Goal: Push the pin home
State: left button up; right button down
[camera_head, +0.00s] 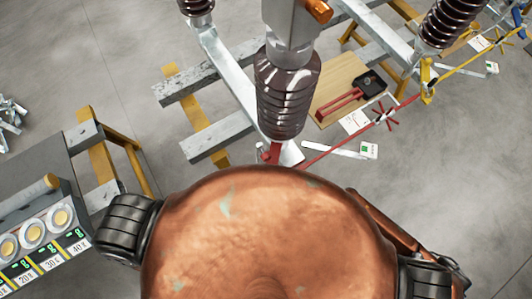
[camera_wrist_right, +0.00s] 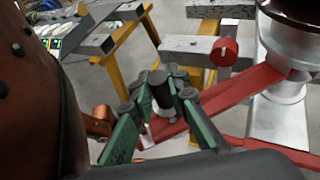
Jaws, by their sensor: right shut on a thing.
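My right gripper (camera_wrist_right: 165,85), with green fingers and dark joints, fills the middle of the right wrist view. It is shut at the free end of a flat red bar (camera_wrist_right: 245,88); the contact itself is partly hidden by the fingers. The bar runs up right to a metal post under a brown insulator. A short round red piece (camera_wrist_right: 225,52) sticks out just above the bar; I cannot tell whether it is the pin. In the head view, a red piece (camera_head: 272,152) shows at the foot of the brown insulator (camera_head: 285,95). My left gripper is out of view.
Grey steel beams (camera_head: 205,78) on yellow supports stand around the insulator. A wooden board (camera_head: 345,85) holds a red-handled tool. A row of round gauges (camera_head: 32,233) is at the left. My copper body hides the lower middle of the head view.

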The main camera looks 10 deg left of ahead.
jog(key=shift+f+b, duration=1.5)
jog(key=shift+f, duration=0.5)
jog(key=c, duration=1.8)
grip_release()
jog(key=shift+d, duration=0.1)
